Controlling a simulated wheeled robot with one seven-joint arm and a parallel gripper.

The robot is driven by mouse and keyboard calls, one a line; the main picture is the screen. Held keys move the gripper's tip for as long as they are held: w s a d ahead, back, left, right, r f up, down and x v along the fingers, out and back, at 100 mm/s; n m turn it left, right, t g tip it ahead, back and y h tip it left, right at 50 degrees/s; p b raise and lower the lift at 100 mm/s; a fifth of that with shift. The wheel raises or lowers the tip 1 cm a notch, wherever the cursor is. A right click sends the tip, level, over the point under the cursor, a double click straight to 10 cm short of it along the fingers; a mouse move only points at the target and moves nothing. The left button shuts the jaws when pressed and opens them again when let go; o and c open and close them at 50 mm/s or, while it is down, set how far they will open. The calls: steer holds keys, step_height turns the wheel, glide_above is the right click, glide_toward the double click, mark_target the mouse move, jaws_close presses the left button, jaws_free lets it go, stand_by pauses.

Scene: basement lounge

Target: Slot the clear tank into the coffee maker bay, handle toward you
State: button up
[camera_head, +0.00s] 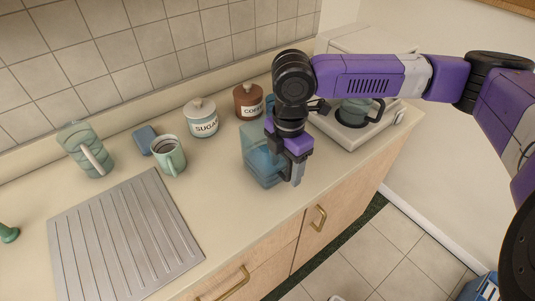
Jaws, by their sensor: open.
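The clear, blue-tinted tank (259,166) stands upright on the counter near its front edge, in the middle of the view. My gripper (293,178) points down at the tank's right front side, with its fingers open and close to the tank. The gripper and wrist cover the tank's right part, so I cannot see its handle or tell whether the fingers touch it. The white coffee maker (384,127) stands at the right end of the counter with a dark green pot on its base. My arm hides much of it, including the bay.
A brown coffee canister (248,103) and a pale sugar canister (203,121) stand behind the tank. A green mug (169,158), a blue block (145,139) and a greenish pitcher (78,143) are further left. A ribbed drainboard (125,240) lies front left. Bare counter lies around the tank.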

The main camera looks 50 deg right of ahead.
steer(key=shift+f, duration=0.65)
jaws_close()
steer(key=shift+r, duration=0.1)
